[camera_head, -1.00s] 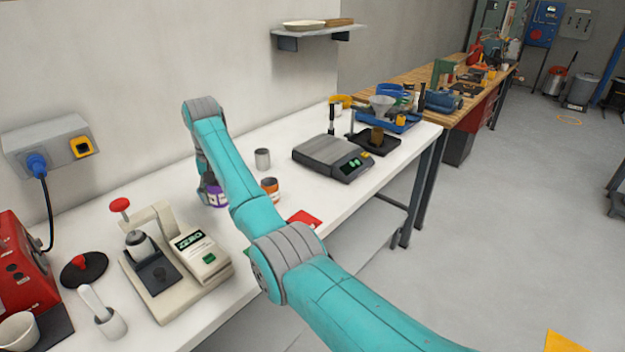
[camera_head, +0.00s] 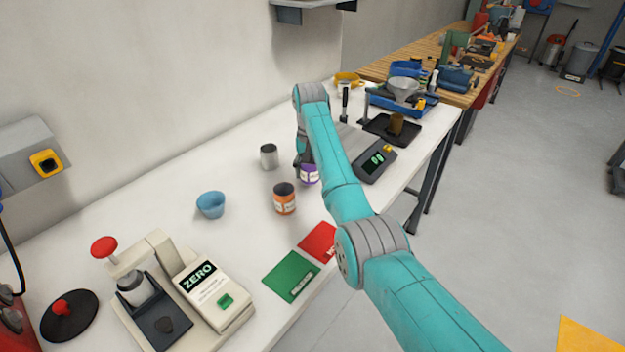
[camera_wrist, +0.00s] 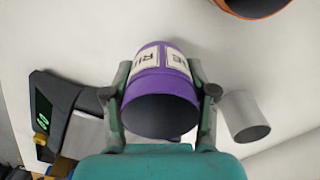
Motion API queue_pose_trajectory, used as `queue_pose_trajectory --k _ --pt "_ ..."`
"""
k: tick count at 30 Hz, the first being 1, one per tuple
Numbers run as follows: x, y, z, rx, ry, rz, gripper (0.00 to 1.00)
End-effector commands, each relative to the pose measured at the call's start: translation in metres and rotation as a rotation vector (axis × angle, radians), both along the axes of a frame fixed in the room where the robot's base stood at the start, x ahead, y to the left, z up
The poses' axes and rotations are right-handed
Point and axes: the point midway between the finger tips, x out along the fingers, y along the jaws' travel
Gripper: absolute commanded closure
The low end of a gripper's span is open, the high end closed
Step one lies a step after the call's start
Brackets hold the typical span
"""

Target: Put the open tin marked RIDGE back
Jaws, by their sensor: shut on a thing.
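The purple tin (camera_head: 309,175) has a white label; in the wrist view it (camera_wrist: 160,88) shows a dark round end and upside-down letters that look like part of RIDGE. My gripper (camera_wrist: 162,95) is shut on it, one finger on each side. In the head view my gripper (camera_head: 301,163) is partly hidden behind my arm, beside the scale. I cannot tell whether the tin touches the bench. An orange tin (camera_head: 285,200) with a white label stands just to its left and nearer. A plain grey can (camera_head: 268,157) stands to its left.
The scale (camera_head: 374,161) is close on the right, partly behind my arm. A blue cup (camera_head: 210,205) stands left. A green card (camera_head: 291,276) and a red card (camera_head: 318,242) lie near the bench's front edge. The white bench (camera_head: 240,180) is clear between cup and cans.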

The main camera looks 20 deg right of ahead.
Motion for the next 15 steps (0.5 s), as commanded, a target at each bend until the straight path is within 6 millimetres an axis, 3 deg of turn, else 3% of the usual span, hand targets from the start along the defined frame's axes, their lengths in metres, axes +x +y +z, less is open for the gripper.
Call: queue_pose_trajectory --k 9,15 --pt "-0.004 0.004 -0.035 0.0 0.001 0.0 0.97" --pt "-0.004 0.004 -0.037 0.0 -0.001 0.0 0.97"
